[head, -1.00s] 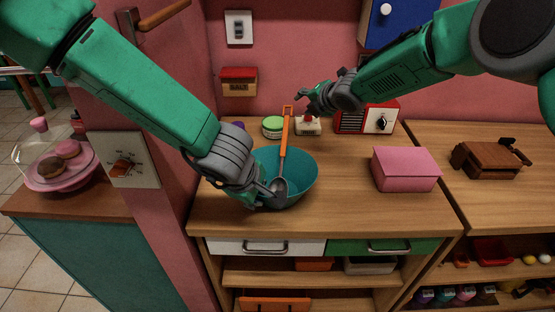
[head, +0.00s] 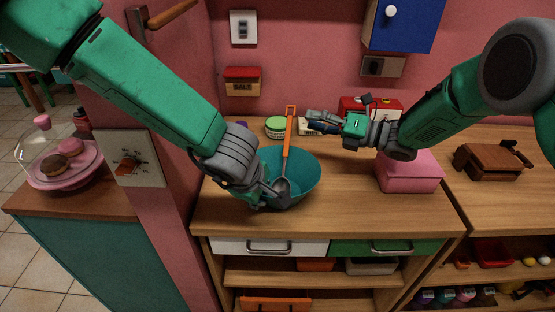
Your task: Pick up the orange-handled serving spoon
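The orange-handled serving spoon (head: 288,145) leans in the teal bowl (head: 308,175), its handle rising past the far rim and its grey head low at the near side. My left gripper (head: 264,198) is at the bowl's near-left rim, close beside the spoon's head. Its fingers overlap the rim, and I cannot tell whether they are closed on it. My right gripper (head: 309,121) points left, just right of the spoon's upper handle. Its fingers look apart, with nothing seen between them, and a gap shows between them and the handle.
A pink box (head: 410,174) stands right of the bowl, partly behind my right arm. A green-lidded jar (head: 276,127), a small white item (head: 308,133) and a red radio (head: 378,106) stand at the back. The counter's front (head: 345,215) is clear.

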